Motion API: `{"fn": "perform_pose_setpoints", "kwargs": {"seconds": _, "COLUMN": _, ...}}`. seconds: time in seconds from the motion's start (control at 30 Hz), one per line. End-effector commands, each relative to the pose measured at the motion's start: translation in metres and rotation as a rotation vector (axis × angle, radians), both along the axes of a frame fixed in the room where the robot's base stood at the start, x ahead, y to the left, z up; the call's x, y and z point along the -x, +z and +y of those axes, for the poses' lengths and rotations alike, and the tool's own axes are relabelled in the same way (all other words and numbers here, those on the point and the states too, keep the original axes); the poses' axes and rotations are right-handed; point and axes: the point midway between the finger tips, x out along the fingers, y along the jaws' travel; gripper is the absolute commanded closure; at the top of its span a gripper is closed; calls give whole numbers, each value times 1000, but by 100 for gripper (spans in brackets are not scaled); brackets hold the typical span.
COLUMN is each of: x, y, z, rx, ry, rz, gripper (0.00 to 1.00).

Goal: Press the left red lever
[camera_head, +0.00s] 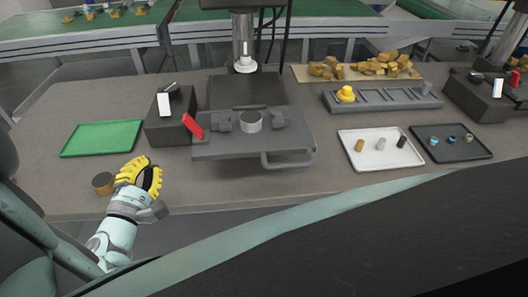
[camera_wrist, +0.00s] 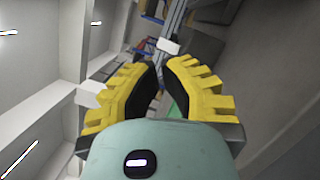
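The left red lever (camera_head: 193,126) sticks out at a slant at the right front of a dark box (camera_head: 163,132), at the left side of the grey central station (camera_head: 240,145). My gripper (camera_head: 152,163), with yellow ridged fingers, is in front of the table's front left edge, below and left of the lever and apart from it. In the wrist view the two fingers (camera_wrist: 160,66) lean towards each other, with a narrow gap between the tips and nothing held. The lever cannot be made out in the wrist view.
A green tray (camera_head: 100,138) lies left of the dark box. A white tray (camera_head: 350,155) and a black tray (camera_head: 450,150) lie right. Another red lever (camera_head: 515,78) is at far right.

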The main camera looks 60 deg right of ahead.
Motion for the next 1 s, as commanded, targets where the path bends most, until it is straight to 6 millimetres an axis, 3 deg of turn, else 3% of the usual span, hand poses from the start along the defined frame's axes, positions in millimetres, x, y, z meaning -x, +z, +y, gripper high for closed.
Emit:
{"fn": "perform_pose_setpoints", "kwargs": {"seconds": 0.37, "x": -4, "y": 3, "z": -8, "rx": -1, "ry": -3, "rz": 0, "gripper": 100}}
{"fn": "perform_pose_setpoints", "kwargs": {"seconds": 1.0, "x": -43, "y": 17, "z": -94, "rx": -2, "ry": -9, "rz": 1, "gripper": 100}}
